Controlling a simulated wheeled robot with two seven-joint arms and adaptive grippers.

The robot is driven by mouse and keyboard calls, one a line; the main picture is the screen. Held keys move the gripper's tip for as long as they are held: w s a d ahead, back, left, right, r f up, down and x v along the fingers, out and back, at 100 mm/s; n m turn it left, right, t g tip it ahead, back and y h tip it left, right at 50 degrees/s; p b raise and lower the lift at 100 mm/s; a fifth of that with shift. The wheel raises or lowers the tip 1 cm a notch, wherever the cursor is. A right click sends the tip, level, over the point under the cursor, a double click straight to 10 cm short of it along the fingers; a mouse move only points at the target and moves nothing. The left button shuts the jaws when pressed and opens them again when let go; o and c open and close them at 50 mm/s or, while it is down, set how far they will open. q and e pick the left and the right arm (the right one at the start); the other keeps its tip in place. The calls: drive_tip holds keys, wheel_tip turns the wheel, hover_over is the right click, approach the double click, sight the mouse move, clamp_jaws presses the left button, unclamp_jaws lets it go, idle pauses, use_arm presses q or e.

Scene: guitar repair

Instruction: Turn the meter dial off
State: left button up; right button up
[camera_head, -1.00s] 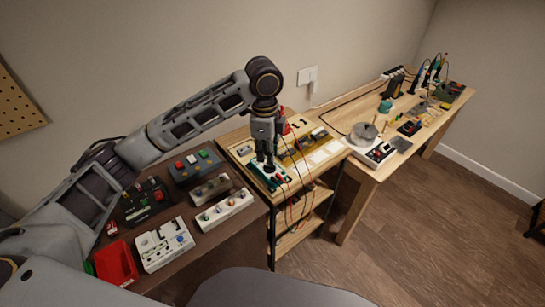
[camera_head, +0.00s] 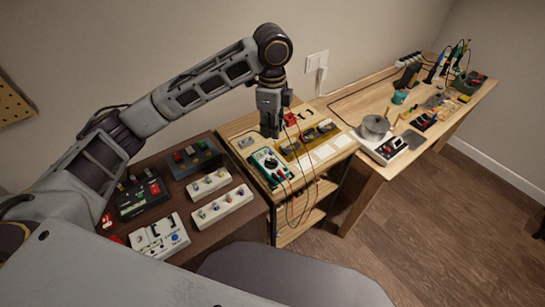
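The meter (camera_head: 270,166) is a green-edged multimeter with a pale face and a round dark dial (camera_head: 271,162). It lies on the small wooden shelf unit (camera_head: 242,130), with red and black leads running from it. The dial's setting is too small to read. My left gripper (camera_head: 270,134) hangs pointing down, above and behind the meter, apart from the dial. Its fingers look close together, with nothing seen between them, but they are too small to tell their opening. My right gripper is not in view.
Red and black leads (camera_head: 304,185) loop down the shelf's front. A yellow tray (camera_head: 308,140) lies right of the meter. Several effect pedals (camera_head: 160,236) cover the dark table at left. A pot-like container (camera_head: 374,127) stands on the long workbench at right.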

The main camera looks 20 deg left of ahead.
use_arm(q)
approach(272, 161)
wheel_tip(272, 161, down, 6)
drive_tip(key=shift+f, duration=1.1)
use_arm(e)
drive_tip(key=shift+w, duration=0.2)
use_arm(q)
drive_tip(key=shift+c, duration=0.4)
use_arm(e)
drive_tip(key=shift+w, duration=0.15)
use_arm(q)
clamp_jaws()
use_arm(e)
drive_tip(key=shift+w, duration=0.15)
